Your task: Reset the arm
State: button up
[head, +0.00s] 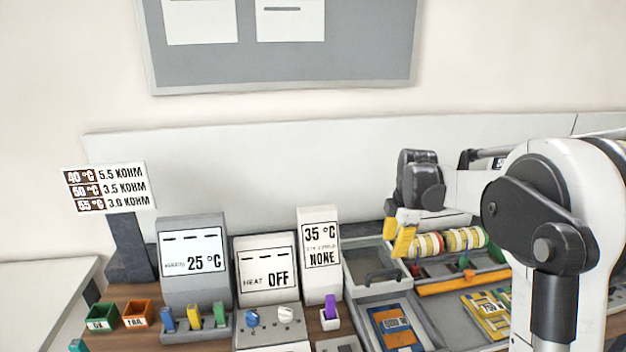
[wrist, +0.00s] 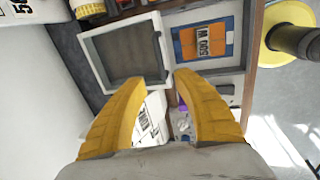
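My gripper (head: 402,236) is raised over the bench at the right of the head view, above the grey trays. In the wrist view its two yellow fingers (wrist: 158,82) are spread apart with nothing between the tips, so it is open and empty. The fingertips point toward an empty grey tray (wrist: 128,50) that lies below and beyond them. My white and black arm fills the right side of the head view and hides part of the bench.
A tray with an orange and blue 500 W packet (head: 395,328) lies front right. Yellow-and-white rolls (head: 462,240) and an orange bar (head: 464,283) sit behind. Displays read 25 °C (head: 193,252), HEAT OFF (head: 266,268) and 35 °C NONE (head: 320,246). Green (head: 102,317) and orange (head: 138,313) bins stand left.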

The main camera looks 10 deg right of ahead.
jog(key=s+a+r+m+t+b, duration=0.1)
jog(key=s+a+r+m+b, duration=0.1)
jog(key=s+a+m, duration=0.35)
jog(key=s+a+r+m+t+b, duration=0.1)
jog(key=s+a+r+m, duration=0.15)
jog(key=s, duration=0.55)
jog(key=s+a+f+m+t+b, duration=0.1)
jog(key=s+a+f+m, duration=0.1)
jog(key=s+m, duration=0.3)
jog(key=s+a+f+m+t+b, duration=0.2)
jog(key=s+f+m, duration=0.3)
jog(key=s, duration=0.6)
jog(key=shift+s+a+b, duration=0.15)
jog(key=shift+a+b, duration=0.15)
jog(key=shift+a, duration=0.15)
